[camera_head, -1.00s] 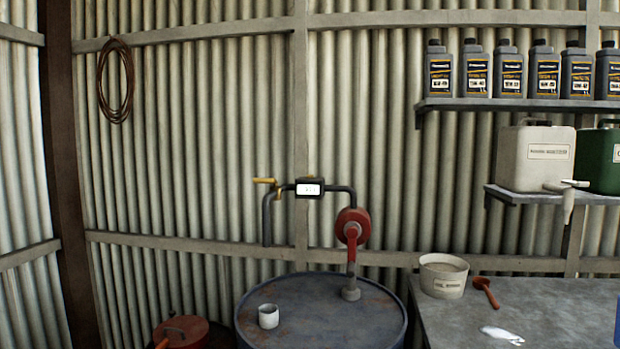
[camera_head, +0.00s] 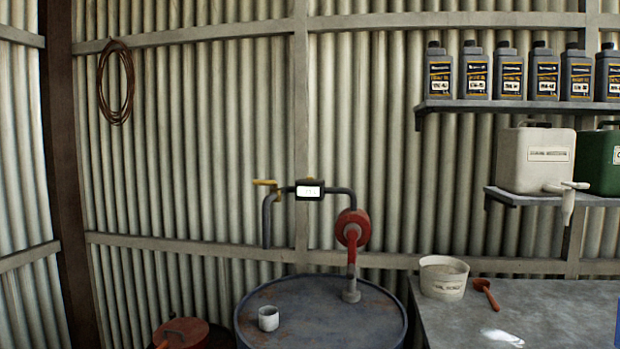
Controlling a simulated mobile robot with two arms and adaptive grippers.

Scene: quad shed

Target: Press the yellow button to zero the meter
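The meter (camera_head: 310,190) is a small dark box with a lit white display, set in the dark pipe above the blue drum (camera_head: 330,325). Its digits are too small to read. A yellow lever-like part (camera_head: 265,182) sits on the pipe just left of the meter, with more yellow below it. Neither of my grippers is in view.
A red pump (camera_head: 353,229) stands on the drum beside a white cup (camera_head: 268,317). At right, a grey bench (camera_head: 550,310) holds a white tub (camera_head: 443,278) and a red-brown scoop (camera_head: 486,291). Shelves with bottles (camera_head: 508,72) and a white canister (camera_head: 535,158) hang above.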

